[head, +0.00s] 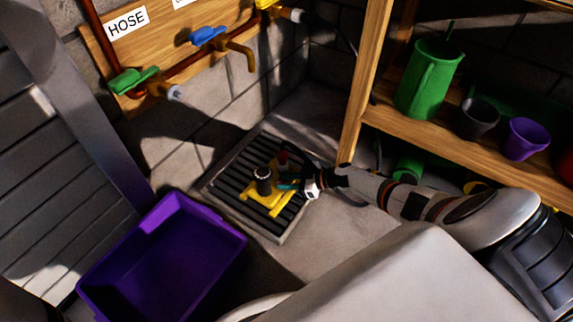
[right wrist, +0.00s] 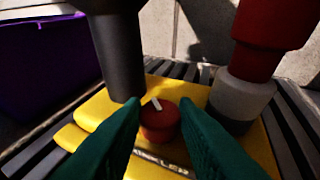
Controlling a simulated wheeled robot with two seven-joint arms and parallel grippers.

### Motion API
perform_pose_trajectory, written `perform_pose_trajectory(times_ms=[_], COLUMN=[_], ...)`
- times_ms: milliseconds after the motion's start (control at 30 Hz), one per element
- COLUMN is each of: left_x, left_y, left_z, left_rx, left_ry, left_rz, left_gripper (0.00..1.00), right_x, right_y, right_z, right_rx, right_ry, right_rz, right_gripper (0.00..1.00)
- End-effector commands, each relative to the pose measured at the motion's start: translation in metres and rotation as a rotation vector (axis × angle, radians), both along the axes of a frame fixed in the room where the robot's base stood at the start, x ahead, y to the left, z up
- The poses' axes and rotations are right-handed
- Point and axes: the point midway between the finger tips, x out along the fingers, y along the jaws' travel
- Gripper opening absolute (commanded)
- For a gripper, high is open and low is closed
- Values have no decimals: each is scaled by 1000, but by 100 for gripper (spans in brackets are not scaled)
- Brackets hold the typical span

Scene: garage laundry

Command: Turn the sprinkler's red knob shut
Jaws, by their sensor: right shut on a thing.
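The yellow sprinkler (head: 266,199) sits on a dark slatted drain grate. It has a dark upright post (head: 263,180) and a second red-and-grey post, close on the right in the right wrist view (right wrist: 245,85). The small red knob (right wrist: 159,124) sits low on the yellow body, with a white mark on its top pointing up and slightly left. My right gripper (right wrist: 160,128) has its two green fingers on either side of the knob, shut on it. In the head view my right gripper (head: 292,186) reaches the sprinkler from the right. My left gripper is not in view.
A purple tub (head: 232,240) stands left of the grate (head: 222,196). A wooden shelf (head: 480,151) with a green jug (head: 428,80) and pots is at the right. Green, blue and yellow taps, the blue one (head: 207,36) in the middle, are on the wall.

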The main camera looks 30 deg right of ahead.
Motion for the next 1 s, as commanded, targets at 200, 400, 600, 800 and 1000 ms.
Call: perform_pose_trajectory(times_ms=[200, 400, 600, 800, 1000], left_x=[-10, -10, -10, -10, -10], left_y=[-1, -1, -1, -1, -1], left_z=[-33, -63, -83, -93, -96], left_rx=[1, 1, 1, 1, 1], left_ry=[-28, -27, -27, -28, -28], left_rz=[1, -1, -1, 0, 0], left_gripper=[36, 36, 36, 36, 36], right_x=[5, 7, 8, 9, 8], right_y=[-4, -4, -5, -4, -4], right_z=[-8, -7, -5, -3, -1], right_rx=[-3, -2, -1, 0, 2], right_ry=[-3, -2, -1, 0, 0], right_rz=[197, 349, 454, 515, 535], right_gripper=[4, 4, 4, 4, 4])
